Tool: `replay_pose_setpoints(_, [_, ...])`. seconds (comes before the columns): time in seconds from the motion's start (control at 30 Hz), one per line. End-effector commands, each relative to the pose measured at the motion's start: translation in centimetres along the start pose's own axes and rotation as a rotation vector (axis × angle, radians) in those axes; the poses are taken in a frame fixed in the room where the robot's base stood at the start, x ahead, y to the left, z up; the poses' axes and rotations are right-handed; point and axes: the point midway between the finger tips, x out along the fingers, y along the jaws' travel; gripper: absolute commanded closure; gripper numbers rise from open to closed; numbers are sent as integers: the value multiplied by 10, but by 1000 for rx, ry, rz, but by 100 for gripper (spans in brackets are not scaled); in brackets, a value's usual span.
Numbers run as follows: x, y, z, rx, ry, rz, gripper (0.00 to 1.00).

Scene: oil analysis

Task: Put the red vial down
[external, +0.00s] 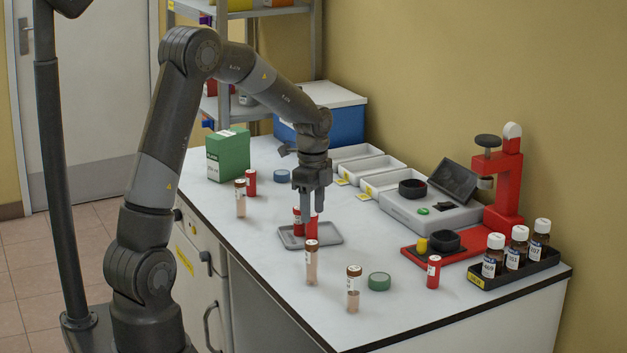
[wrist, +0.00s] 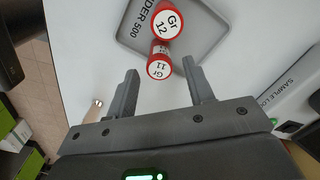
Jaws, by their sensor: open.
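In the wrist view, one red vial has a cap reading "Gr 11" (wrist: 159,67) and the other reads "Gr 12" (wrist: 167,22). In the external view, one red vial (external: 298,222) and the other (external: 313,230) show just below and beside the fingers. My gripper (external: 310,212) points down over the tray. In the wrist view my gripper (wrist: 160,66) is open, with the "Gr 11" cap between its fingertips and a gap on each side. I cannot tell the fingertips' height against the caps.
Other red vials stand at the left (external: 251,182) and right (external: 433,272). A red press (external: 508,180) and bottle rack (external: 513,265) are at right.

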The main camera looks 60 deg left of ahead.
Motion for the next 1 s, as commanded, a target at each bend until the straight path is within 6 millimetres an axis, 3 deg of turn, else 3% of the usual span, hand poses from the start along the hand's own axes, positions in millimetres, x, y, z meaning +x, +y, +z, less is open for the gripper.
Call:
replay_pose_setpoints(0.1, [-28, -1, 0, 0, 1, -4, 52])
replay_pose_setpoints(0.3, [-62, 0, 0, 0, 0, -1, 52])
replay_pose_setpoints(0.67, [-79, 2, -1, -5, 0, -3, 52])
replay_pose_setpoints(0.87, [-106, 35, -14, -103, 11, -60, 52])
replay_pose_setpoints(1.0, [-131, 80, -27, -239, 42, -124, 52])
